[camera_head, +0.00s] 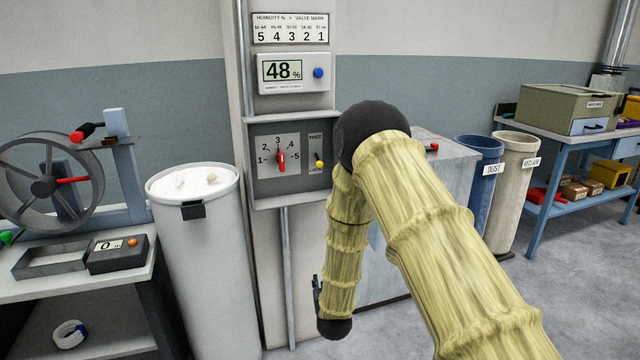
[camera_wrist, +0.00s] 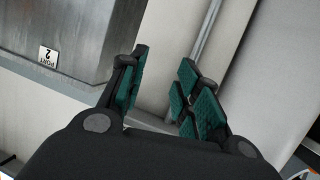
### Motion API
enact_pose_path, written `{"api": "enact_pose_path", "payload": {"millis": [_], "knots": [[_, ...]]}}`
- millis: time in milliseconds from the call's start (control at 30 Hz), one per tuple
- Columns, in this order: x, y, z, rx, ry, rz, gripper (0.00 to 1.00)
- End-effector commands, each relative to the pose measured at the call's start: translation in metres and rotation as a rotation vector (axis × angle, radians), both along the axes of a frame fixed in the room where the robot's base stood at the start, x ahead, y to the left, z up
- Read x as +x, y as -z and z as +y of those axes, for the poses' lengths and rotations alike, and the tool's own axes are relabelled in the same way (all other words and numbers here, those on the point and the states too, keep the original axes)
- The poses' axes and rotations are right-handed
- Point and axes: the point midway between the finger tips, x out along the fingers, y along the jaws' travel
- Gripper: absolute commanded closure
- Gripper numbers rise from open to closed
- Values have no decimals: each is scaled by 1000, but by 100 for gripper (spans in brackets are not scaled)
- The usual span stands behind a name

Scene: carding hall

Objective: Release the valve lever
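The valve panel (camera_head: 250,185) is a grey box on the column in the head view. Its red valve lever (camera_head: 281,160) points up, close to the 3 on a 1-to-5 dial. To its right, a small lever with a yellow knob (camera_head: 319,165) sits close to LOCK, below FREE. My gripper (camera_head: 317,290) hangs well below the panel, mostly hidden behind my arm. In the wrist view my gripper (camera_wrist: 164,65) is open with its green-padded fingers apart and nothing between them. The valve lever is not in the wrist view.
A humidity display (camera_head: 282,71) reads 48% above the panel, under a chart (camera_head: 290,28). A white drum (camera_head: 205,235) stands left of the column. A thin pipe (camera_head: 287,270) runs down below the panel. A metal box labelled port 2 (camera_wrist: 75,35) is in the wrist view.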

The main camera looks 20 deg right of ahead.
Motion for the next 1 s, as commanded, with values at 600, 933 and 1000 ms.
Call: {"api": "enact_pose_path", "payload": {"millis": [600, 933, 1000], "knots": [[157, -247, -23, -96, 170, -722, 67], [188, -262, -38, -97, 173, -727, 67], [198, -267, -42, -98, 174, -727, 67]]}}
